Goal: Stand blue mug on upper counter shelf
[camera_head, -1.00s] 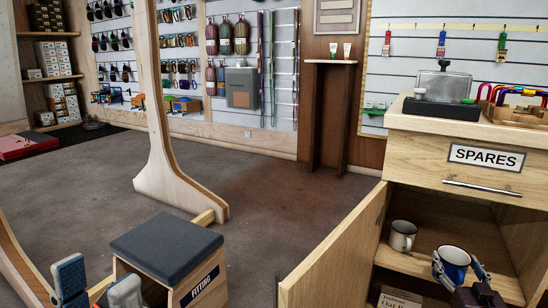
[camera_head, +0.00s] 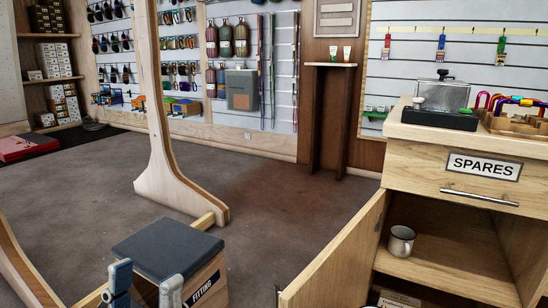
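The blue mug is not clearly in view. A small dark curved edge shows at the bottom of the picture beside the lower box, and I cannot tell what it is. The rest of that shelf is bare. My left gripper (camera_head: 145,288) is at the bottom left, in front of the fitting stool, with its two fingers apart and nothing seen between them.
The cupboard door (camera_head: 335,262) stands open on the left. A box (camera_head: 398,299) sits below the shelf. The counter top carries a metal device (camera_head: 440,98) and a wooden tray of carabiners (camera_head: 515,122). The fitting stool (camera_head: 168,246) stands at lower left; floor is clear between.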

